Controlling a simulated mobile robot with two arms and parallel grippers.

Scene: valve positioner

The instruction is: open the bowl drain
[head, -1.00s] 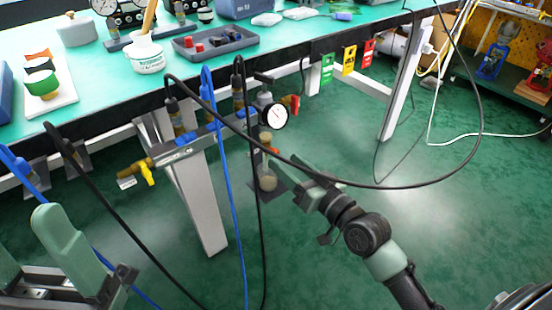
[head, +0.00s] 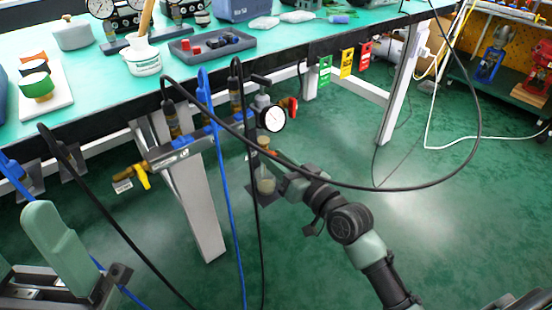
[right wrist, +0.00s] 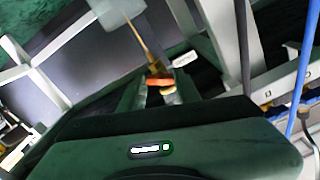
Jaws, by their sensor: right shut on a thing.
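In the right wrist view, the fingers (right wrist: 160,88) are shut on a small orange part (right wrist: 160,82). A thin brass-coloured stem (right wrist: 140,40) runs from it towards a pale, translucent body (right wrist: 115,10), seemingly the bowl. My left gripper (head: 118,282) is at the lower left, away from the bowl; its jaw opening is unclear.
Black and blue hoses hang around the bowl, one black hose (head: 400,186) looping over my right arm. A yellow-handled valve (head: 142,176) is at the left. A white bench leg (head: 195,205) stands behind. Coloured tags (head: 346,62) hang at the bench edge.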

